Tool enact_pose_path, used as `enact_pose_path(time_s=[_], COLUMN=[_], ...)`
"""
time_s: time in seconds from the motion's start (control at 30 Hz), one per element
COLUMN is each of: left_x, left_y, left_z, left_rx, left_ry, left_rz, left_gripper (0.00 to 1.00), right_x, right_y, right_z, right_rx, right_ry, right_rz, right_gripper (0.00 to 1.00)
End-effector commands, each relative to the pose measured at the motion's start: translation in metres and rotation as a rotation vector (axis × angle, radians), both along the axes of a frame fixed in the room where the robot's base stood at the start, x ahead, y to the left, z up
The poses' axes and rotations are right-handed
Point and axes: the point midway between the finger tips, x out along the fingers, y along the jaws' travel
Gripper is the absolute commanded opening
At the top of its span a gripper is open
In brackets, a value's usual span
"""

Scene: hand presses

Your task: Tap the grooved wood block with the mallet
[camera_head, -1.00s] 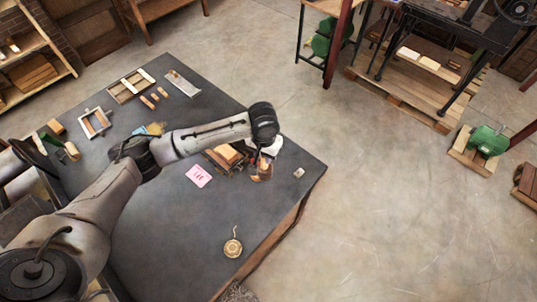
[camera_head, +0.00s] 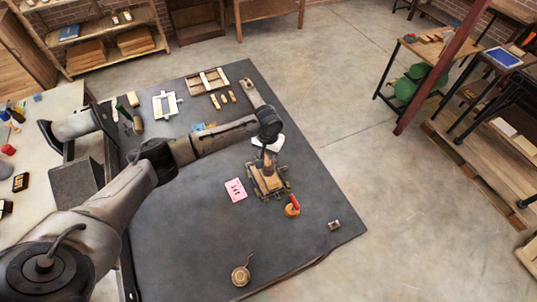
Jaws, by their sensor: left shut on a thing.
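My left gripper (camera_head: 268,160) points down from the dark wrist, over the back end of a wooden assembly on the dark table. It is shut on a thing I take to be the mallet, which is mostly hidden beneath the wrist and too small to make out. The wooden assembly (camera_head: 264,183) is a brown block with rails or clamps around it. I cannot see a groove clearly, nor whether the held thing touches the wood. My right gripper is not in view.
A red-handled round tool (camera_head: 292,208) stands just front-right of the assembly. A pink card (camera_head: 236,190) lies to its left, a brass round piece (camera_head: 241,275) near the front, and a small metal piece (camera_head: 334,225) near the right edge. The dark table (camera_head: 190,245) is clear front-left.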

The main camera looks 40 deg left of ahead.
Motion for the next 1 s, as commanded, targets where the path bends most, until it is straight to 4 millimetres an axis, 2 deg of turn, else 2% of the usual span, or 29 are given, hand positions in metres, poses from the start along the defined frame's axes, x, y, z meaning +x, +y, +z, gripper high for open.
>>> enact_pose_path(time_s=[0.47,1.0], left_x=[0.012,0.011], left_y=[-0.001,-0.001], left_z=[-0.003,-0.026], left_rx=[0.0,0.001], left_ry=[-0.001,-0.001], left_rz=[-0.084,-0.087], left_gripper=[0.0,0.0], right_x=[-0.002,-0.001], right_y=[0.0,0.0], right_z=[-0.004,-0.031], right_rx=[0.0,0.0], right_ry=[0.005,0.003], right_rz=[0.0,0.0], right_gripper=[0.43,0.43])
